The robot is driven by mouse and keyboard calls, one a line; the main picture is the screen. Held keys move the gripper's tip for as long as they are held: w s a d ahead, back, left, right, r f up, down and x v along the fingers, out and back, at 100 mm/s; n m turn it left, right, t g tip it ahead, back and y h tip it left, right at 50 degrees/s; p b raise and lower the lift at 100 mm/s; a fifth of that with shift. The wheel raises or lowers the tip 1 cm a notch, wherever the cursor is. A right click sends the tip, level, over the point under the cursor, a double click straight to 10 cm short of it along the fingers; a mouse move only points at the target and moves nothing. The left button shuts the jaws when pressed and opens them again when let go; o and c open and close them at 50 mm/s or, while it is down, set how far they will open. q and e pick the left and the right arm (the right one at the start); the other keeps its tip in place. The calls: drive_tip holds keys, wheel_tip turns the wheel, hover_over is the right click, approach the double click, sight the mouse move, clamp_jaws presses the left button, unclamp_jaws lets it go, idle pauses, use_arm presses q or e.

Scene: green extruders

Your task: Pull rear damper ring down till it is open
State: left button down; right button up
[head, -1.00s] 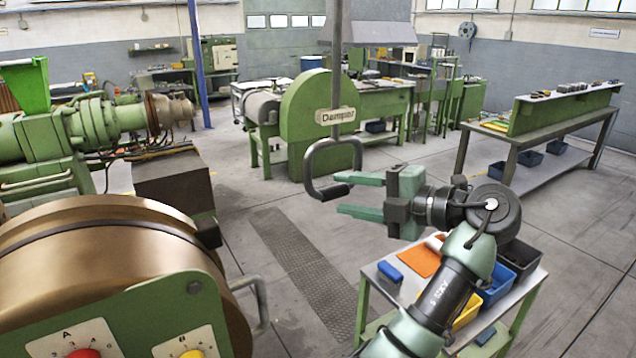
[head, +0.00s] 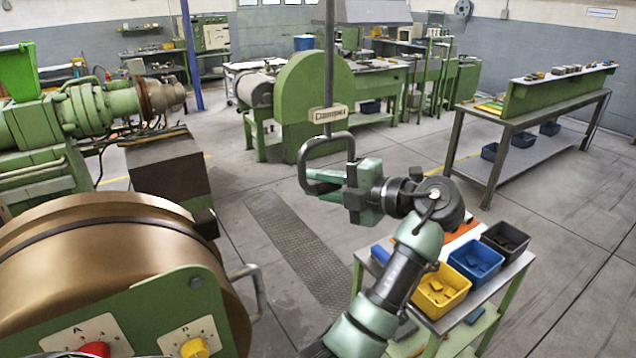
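The damper ring (head: 303,160) is a grey rounded handle. It hangs at the end of a vertical rod (head: 329,70) with a plate lettered "Damper" (head: 328,113) just above it. My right gripper (head: 322,186) reaches in from the right at the ring's lower bar.
A bronze drum with a green control panel (head: 170,310) fills the lower left. A small cart (head: 515,268) with yellow (head: 441,290), blue and black bins stands below my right arm. A long workbench (head: 540,110) is at the right. The middle floor is clear.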

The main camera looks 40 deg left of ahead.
drive_tip(key=shift+d, duration=0.35)
idle(0.7)
drive_tip(key=shift+a+f, duration=0.1)
